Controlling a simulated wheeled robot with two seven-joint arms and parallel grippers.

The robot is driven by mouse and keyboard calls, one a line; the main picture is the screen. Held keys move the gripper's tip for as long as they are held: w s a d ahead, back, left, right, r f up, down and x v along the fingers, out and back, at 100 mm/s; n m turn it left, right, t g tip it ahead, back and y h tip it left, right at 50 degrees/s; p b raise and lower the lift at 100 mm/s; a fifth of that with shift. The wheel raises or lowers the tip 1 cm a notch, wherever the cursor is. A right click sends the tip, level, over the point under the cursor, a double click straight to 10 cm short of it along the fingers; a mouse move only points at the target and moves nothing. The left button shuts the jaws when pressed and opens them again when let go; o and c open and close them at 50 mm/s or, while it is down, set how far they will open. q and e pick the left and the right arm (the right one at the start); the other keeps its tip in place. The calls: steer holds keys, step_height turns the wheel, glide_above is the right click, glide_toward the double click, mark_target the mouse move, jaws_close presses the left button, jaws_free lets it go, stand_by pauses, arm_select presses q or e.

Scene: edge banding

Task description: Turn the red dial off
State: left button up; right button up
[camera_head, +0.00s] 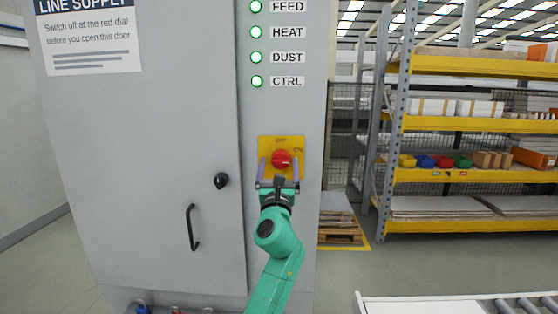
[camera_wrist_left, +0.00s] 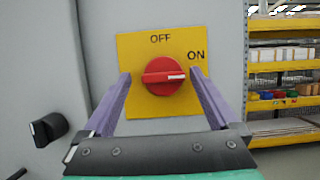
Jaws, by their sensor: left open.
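The red dial (camera_head: 281,159) sits on a yellow plate (camera_head: 267,144) on the grey cabinet. In the left wrist view the dial (camera_wrist_left: 163,76) has a white mark on its handle pointing right, toward the ON side. OFF is printed above the dial, ON at its upper right. My left gripper (camera_head: 279,166) is open, its two purple fingers (camera_wrist_left: 161,88) reaching toward the plate on either side of the dial. A gap shows between each finger and the dial, and it is not held. My right gripper is not in view.
The cabinet door (camera_head: 145,150) has a black handle (camera_head: 192,228) and a black knob (camera_head: 221,181) left of the dial. Green lamps labelled FEED, HEAT, DUST and CTRL are lit above. Shelves (camera_head: 470,176) stand at right; a roller conveyor (camera_head: 440,303) is at lower right.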

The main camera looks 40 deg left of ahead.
arm_select(q)
steer(key=shift+w+r, duration=0.15)
steer(key=shift+w, duration=0.15)
steer(key=shift+w+d, duration=0.1)
steer(key=c, duration=1.4)
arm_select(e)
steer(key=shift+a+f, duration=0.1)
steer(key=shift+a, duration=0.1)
